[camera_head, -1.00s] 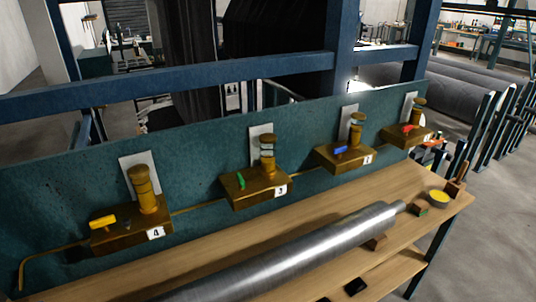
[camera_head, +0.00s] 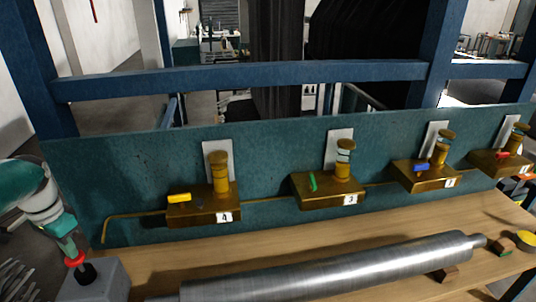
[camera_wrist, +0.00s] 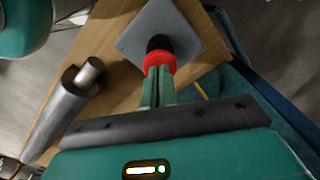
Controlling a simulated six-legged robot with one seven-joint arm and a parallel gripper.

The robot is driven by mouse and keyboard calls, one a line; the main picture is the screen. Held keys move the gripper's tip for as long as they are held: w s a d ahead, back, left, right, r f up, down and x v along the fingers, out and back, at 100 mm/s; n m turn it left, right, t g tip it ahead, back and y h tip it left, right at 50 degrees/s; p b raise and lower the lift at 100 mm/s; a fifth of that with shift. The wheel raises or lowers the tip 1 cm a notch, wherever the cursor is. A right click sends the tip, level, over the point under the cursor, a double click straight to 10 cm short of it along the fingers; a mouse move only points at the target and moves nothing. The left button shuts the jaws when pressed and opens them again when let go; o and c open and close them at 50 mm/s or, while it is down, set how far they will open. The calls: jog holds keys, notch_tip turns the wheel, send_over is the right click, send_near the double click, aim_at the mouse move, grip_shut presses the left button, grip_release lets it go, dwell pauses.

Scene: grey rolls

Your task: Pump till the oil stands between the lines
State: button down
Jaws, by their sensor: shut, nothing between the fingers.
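My gripper (camera_head: 71,250) is at the far left in the head view, pointing down with its fingers together. Its tips are at a red cap (camera_head: 76,260) above a black collar (camera_head: 87,273) on a grey box (camera_head: 108,281). In the wrist view the shut fingers (camera_wrist: 158,80) meet the red cap (camera_wrist: 160,62); whether they press it, I cannot tell. Numbered brass blocks stand along the green panel: 4 (camera_head: 205,205), 3 (camera_head: 328,190), 2 (camera_head: 424,176) and 1 (camera_head: 500,162). Each carries an upright sight glass and a coloured lever. Oil levels and lines are too small to read.
A long steel roll (camera_head: 330,272) lies along the wooden bench (camera_head: 270,238); its end shows in the wrist view (camera_wrist: 60,110). A yellow-topped round item (camera_head: 526,240) sits at the right. Blue rails (camera_head: 240,78) cross behind the panel.

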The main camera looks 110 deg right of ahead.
jog(key=shift+f, duration=1.9)
jog(key=shift+r, duration=4.1)
